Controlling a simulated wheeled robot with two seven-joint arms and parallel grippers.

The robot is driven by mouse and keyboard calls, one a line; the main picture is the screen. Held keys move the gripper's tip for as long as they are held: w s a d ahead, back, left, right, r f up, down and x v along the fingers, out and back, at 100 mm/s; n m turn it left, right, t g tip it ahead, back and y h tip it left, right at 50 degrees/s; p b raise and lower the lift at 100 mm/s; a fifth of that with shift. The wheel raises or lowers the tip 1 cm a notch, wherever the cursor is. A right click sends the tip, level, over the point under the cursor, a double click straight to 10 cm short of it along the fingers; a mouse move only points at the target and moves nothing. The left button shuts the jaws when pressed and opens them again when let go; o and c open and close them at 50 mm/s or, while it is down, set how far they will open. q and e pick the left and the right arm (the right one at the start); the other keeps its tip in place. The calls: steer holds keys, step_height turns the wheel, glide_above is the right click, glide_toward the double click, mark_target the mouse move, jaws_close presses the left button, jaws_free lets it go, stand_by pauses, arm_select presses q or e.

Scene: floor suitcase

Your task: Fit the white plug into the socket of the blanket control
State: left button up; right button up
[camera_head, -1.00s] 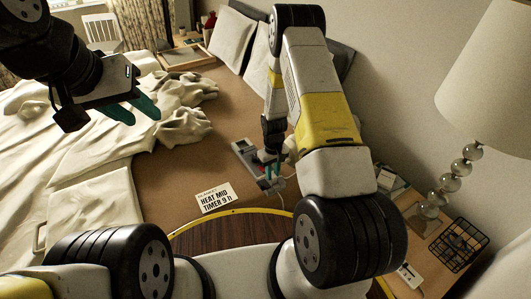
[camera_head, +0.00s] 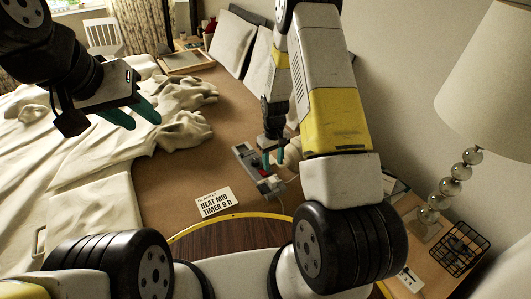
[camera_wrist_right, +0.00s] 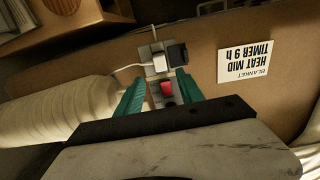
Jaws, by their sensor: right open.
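The grey blanket control (camera_head: 243,152) lies on the brown bed surface, with a red switch that also shows in the right wrist view (camera_wrist_right: 167,90). The white plug (camera_wrist_right: 160,63) is at the control's end away from my fingers in that view, beside a black block (camera_wrist_right: 178,54). It appears lined up with the control, but I cannot tell how deep it sits in the socket. My right gripper (camera_head: 274,158) is open and empty above the control; its teal fingers (camera_wrist_right: 159,92) flank the red switch without touching the plug. My left gripper (camera_head: 143,112) is open and empty, high over the blanket.
A white card reading HEAT MID TIMER 9 h (camera_head: 214,202) lies left of the control. A pale cord (camera_wrist_right: 125,68) runs from the plug. Rumpled cream bedding (camera_head: 95,165) covers the left. A lamp (camera_head: 452,184) and wire basket (camera_head: 461,247) stand on the bedside table at right.

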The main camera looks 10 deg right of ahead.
steer(key=s+a+r+m+t+y, duration=0.1)
steer(key=s+r+t, duration=0.15)
steer(key=r, duration=1.15)
steer(key=s+r+m+t, duration=0.1)
steer(key=s+r, duration=0.3)
steer(key=r, duration=1)
steer(key=s+r+t, duration=0.1)
steer(key=s+r, duration=0.5)
steer(key=s, duration=0.3)
steer(key=s+a+r+m+t+y, duration=0.1)
steer(key=s+r, duration=0.4)
steer(key=s, duration=0.3)
steer(key=shift+s+r+t, duration=0.35)
steer(key=shift+s+r, duration=0.05)
